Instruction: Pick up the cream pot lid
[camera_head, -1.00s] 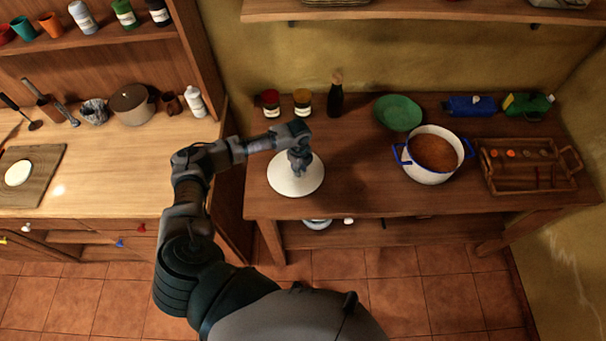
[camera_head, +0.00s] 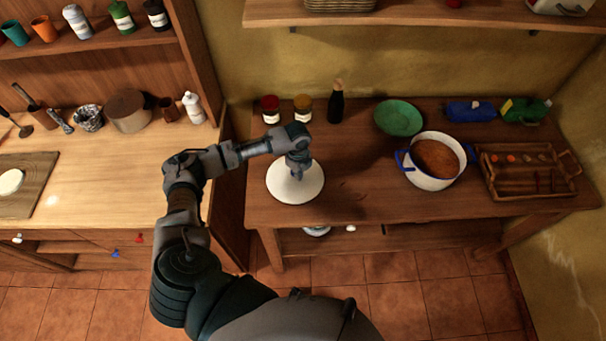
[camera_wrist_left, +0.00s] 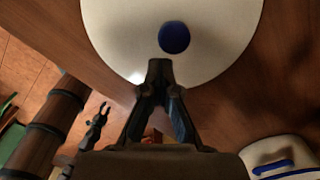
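The cream pot lid (camera_head: 283,190) lies flat on the wooden counter, left of the blue-handled pot (camera_head: 415,178). In the wrist view the lid (camera_wrist_left: 110,35) fills the top, with its round blue knob (camera_wrist_left: 174,37). My left gripper (camera_head: 296,171) is over the lid. In the wrist view its fingertips (camera_wrist_left: 160,70) come together just short of the knob, which shows beyond them and not between them. In the head view the gripper hides the knob. My right gripper (camera_wrist_left: 102,108) shows small at the left of the wrist view, apparently with its fingers apart, and is out of the head view.
The pot holds brown food. A green bowl (camera_head: 398,117), a dark bottle (camera_head: 336,105) and two jars (camera_head: 270,111) stand behind. A wooden tray (camera_head: 510,180) is at the right. The counter between lid and pot is clear. A shelf (camera_head: 420,14) runs above.

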